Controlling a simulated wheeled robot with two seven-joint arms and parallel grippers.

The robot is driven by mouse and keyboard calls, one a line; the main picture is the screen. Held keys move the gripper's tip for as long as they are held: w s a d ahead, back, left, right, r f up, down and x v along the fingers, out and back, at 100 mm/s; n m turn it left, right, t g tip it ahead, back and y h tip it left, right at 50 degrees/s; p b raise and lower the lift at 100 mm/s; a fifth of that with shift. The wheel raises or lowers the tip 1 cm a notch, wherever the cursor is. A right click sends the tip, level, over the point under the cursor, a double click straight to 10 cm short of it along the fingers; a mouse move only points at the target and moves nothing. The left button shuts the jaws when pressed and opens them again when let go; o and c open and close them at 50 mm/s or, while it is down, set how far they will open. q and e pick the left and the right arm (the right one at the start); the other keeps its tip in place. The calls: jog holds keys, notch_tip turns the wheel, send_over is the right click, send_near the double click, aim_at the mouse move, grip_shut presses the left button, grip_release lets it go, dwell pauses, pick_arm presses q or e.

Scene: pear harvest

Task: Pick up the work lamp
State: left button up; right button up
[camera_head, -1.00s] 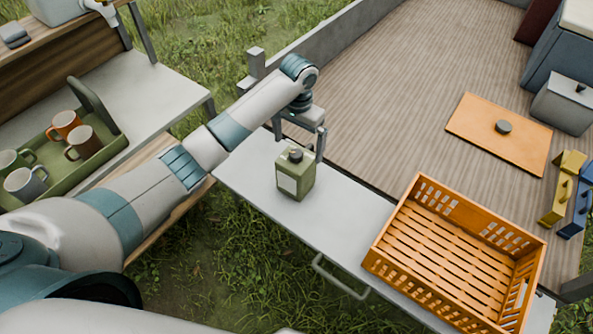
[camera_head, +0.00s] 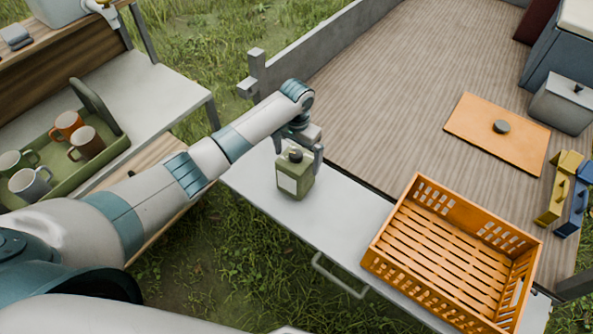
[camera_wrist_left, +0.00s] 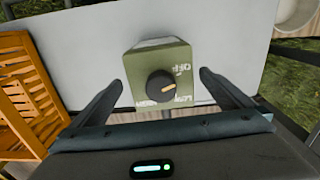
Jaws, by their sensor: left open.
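The work lamp (camera_head: 295,178) is a small olive-green box with a pale front panel and a dark knob on top. It stands upright on the light grey tailgate shelf (camera_head: 335,222). In the left wrist view the lamp (camera_wrist_left: 172,60) shows from above, with white lettering around its knob. My left gripper (camera_head: 301,150) is open above and just behind the lamp, coming in from the left. In the left wrist view its fingers (camera_wrist_left: 160,80) lie on either side of the lamp, with gaps showing. My right gripper is not in view.
An orange slatted crate (camera_head: 440,255) sits on the shelf to the right. An orange board (camera_head: 480,130) lies on the wooden truck bed. A green tray of mugs (camera_head: 75,172) stands on the left table. A post (camera_head: 256,65) rises behind my left forearm.

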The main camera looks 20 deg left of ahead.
pick_arm(q)
jog(key=shift+a+f, duration=0.1)
jog(key=shift+f, duration=1.3)
jog(key=c, duration=2)
jog(key=shift+w+r, duration=0.1)
jog(key=shift+c, duration=0.9)
